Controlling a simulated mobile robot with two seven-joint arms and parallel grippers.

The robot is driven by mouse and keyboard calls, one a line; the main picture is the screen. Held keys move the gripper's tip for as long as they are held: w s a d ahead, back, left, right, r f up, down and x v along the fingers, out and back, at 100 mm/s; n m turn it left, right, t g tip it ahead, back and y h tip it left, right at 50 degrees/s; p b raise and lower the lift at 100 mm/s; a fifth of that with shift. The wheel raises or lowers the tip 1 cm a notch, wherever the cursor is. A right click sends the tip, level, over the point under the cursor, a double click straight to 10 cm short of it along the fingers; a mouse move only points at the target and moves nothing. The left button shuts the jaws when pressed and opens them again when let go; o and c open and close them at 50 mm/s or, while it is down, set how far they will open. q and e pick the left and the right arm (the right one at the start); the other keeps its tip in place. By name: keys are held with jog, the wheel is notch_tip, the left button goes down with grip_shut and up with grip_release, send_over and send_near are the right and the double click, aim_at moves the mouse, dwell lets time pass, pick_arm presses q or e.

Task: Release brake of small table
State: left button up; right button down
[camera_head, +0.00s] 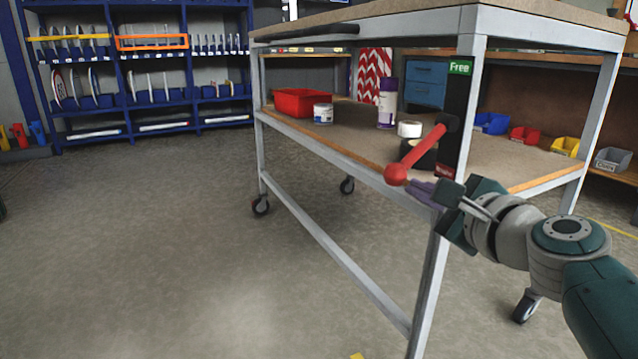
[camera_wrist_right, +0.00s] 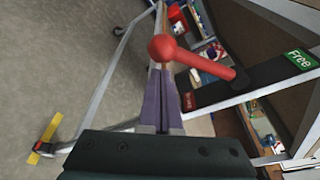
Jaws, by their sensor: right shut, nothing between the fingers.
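The small table (camera_head: 262,160) is a grey metal frame on casters with a wooden shelf and top. A black brake plate (camera_head: 457,115) on its corner post has a green "Free" label (camera_head: 460,67) at the top and a red label (camera_head: 446,171) at the bottom. The red brake lever (camera_head: 420,150) slants down and left from its pivot to a ball knob (camera_head: 396,174). My right gripper (camera_head: 424,190) is shut and empty, its purple fingers just below the lever by the knob. In the right wrist view the fingertips (camera_wrist_right: 156,75) end close to the knob (camera_wrist_right: 162,47); contact is unclear. My left gripper is out of view.
On the table's shelf are a red bin (camera_head: 302,102), a white can (camera_head: 323,114), a spray can (camera_head: 387,103) and tape rolls (camera_head: 410,129). A blue rack (camera_head: 150,70) stands at the back left. A bench with colored bins (camera_head: 565,146) is behind. The left floor is clear.

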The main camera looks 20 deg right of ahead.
notch_tip(320, 180, up, 14)
jog(key=a+m+g+y+p, duration=0.1)
jog(key=m+p, duration=0.9)
jog(key=p, duration=1.2)
jog(key=shift+a+f+m+y, duration=0.3)
jog(key=shift+a+y, duration=0.35)
jog(key=shift+y, duration=0.75)
jog(key=shift+s+r, duration=0.1)
